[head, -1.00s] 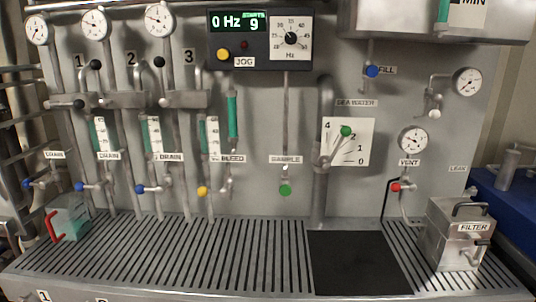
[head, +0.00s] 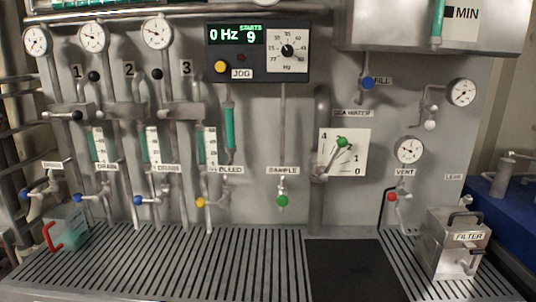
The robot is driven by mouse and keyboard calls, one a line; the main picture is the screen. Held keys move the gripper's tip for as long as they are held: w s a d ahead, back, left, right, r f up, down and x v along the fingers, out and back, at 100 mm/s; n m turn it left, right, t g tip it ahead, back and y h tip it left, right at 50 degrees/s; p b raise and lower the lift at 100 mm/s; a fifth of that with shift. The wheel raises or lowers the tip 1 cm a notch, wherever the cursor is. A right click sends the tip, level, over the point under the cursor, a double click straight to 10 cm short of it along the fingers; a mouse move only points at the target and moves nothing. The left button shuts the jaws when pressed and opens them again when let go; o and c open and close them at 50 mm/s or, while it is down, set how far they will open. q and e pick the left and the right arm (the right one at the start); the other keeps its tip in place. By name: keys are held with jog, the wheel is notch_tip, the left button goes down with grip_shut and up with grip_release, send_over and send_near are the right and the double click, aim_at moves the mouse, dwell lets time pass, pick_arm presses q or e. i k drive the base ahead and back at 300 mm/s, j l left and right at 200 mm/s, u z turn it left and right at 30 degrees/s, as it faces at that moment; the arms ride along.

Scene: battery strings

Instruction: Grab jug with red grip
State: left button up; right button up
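The jug (head: 70,228) is a small, clear, greenish container at the far left of the slotted drain tray. Its red grip (head: 51,237) is on its left side and faces the front left. The jug stands upright on the tray, below the leftmost blue-handled drain valve. Neither my left nor my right gripper shows in the head view.
The slotted tray (head: 190,268) is clear between the jug and a black mat (head: 352,270). A metal filter box (head: 452,245) stands at the right. Drain valves with blue handles (head: 138,200) and a yellow-handled valve (head: 200,202) stick out from the panel above the tray.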

aim_at(66, 228)
jog(key=u, duration=1.3)
jog(key=l+u, duration=0.25)
jog(key=u, duration=0.25)
jog(key=l+u, duration=0.3)
jog(key=u, duration=0.2)
jog(key=l+u, duration=0.3)
jog(key=u, duration=0.15)
